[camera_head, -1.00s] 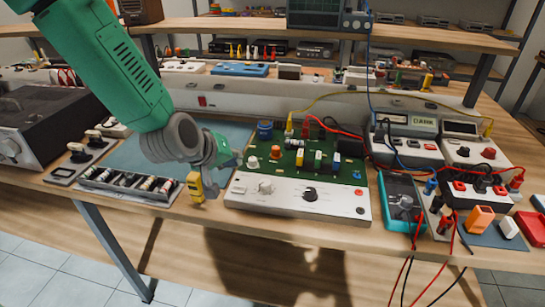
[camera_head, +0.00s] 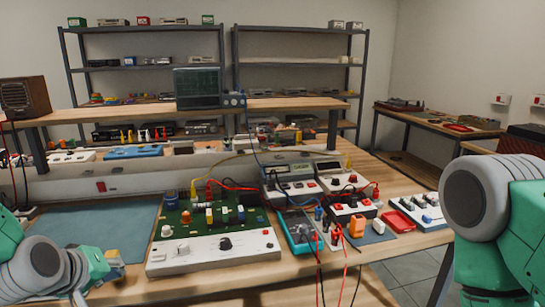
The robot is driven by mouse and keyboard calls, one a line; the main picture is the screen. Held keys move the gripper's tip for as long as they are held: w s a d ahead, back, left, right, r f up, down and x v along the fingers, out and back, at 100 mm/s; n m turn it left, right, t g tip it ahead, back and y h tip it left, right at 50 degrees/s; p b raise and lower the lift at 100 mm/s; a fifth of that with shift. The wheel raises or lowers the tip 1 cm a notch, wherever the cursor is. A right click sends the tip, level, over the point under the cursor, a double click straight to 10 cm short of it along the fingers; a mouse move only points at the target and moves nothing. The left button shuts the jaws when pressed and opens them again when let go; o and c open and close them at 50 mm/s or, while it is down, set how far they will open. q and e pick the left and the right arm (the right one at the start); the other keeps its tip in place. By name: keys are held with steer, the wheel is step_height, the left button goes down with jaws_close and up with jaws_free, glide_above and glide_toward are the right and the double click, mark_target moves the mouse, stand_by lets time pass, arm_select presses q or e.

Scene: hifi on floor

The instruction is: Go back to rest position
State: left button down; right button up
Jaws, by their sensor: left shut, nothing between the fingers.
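My left gripper (camera_head: 112,262) is at the lower left, low over the near edge of the workbench, beside the left end of the green circuit board unit (camera_head: 215,252). It is shut and nothing shows held in it; its fingertips are small and partly hidden by my own wrist. My right arm (camera_head: 490,215) comes in at the right edge, bent and pointing down. Its gripper is out of the picture.
The blue-grey mat (camera_head: 105,225) lies left of the board. Meters (camera_head: 290,180), a teal multimeter (camera_head: 298,232) with hanging leads and a red tray (camera_head: 398,221) stand to the right. An oscilloscope (camera_head: 197,87) stands on the shelf behind. Floor shows at lower right.

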arm_select(q)
steer(key=s+d+f+m+g, duration=0.2)
steer(key=s+f+m+g, duration=0.2)
steer(key=s+f, duration=0.8)
steer(key=s+d+f+m+g, duration=0.2)
steer(key=s+f+m+g, duration=0.2)
steer(key=s+f, duration=0.8)
steer(key=s, duration=0.6)
steer(key=shift+s+f+m+g+y, duration=0.2)
steer(key=shift+s+m+g+y, duration=0.1)
steer(key=shift+y, duration=0.1)
arm_select(e)
steer(key=shift+s, duration=0.3)
arm_select(q)
steer(key=shift+w, duration=0.15)
arm_select(e)
steer(key=shift+c, duration=0.4)
